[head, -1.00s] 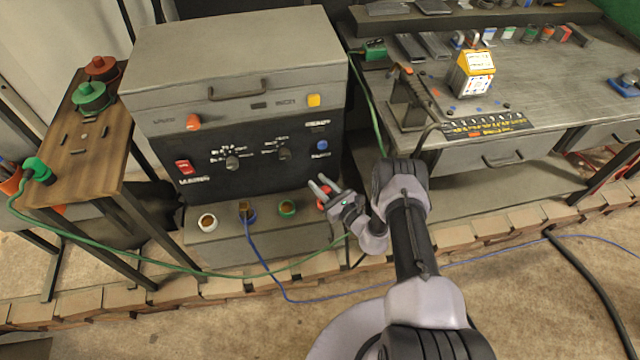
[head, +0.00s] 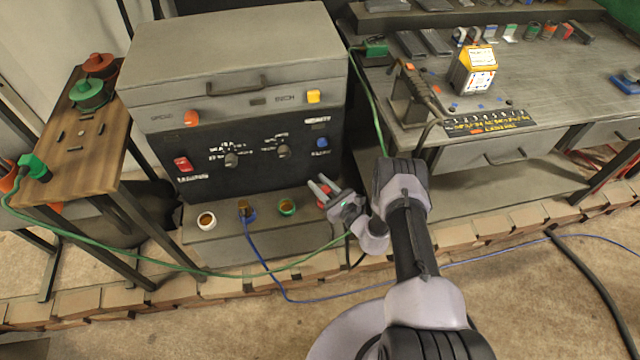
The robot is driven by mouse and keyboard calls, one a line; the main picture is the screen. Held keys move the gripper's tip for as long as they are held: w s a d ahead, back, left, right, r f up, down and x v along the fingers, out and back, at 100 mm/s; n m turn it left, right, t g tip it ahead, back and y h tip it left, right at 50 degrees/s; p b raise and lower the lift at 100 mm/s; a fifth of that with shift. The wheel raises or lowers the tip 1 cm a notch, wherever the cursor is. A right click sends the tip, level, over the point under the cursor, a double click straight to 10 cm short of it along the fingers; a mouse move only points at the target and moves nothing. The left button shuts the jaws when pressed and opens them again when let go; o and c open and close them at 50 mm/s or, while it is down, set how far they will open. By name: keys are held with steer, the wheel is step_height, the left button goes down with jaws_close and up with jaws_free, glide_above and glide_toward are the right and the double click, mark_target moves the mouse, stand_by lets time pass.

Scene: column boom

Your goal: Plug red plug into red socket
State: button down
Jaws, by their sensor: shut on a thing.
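My gripper (head: 321,188) is at the right end of the socket ledge, in front of the black panel. It is shut on the red plug, which is mostly hidden by the fingers. A patch of red (head: 322,196) shows at the fingers, in line with the row of sockets. I cannot tell how much of it is plug and how much is red socket, nor whether the two touch. A short dark cable hangs below the gripper.
A blue cable (head: 262,262) runs from the blue socket (head: 247,214). A green cable (head: 200,271) crosses low in front. A workbench (head: 480,157) stands right, a wooden side table (head: 105,165) left.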

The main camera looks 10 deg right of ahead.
steer(key=c, duration=1.4)
jaws_free()
steer(key=p+v, duration=0.4)
steer(key=v, duration=0.7)
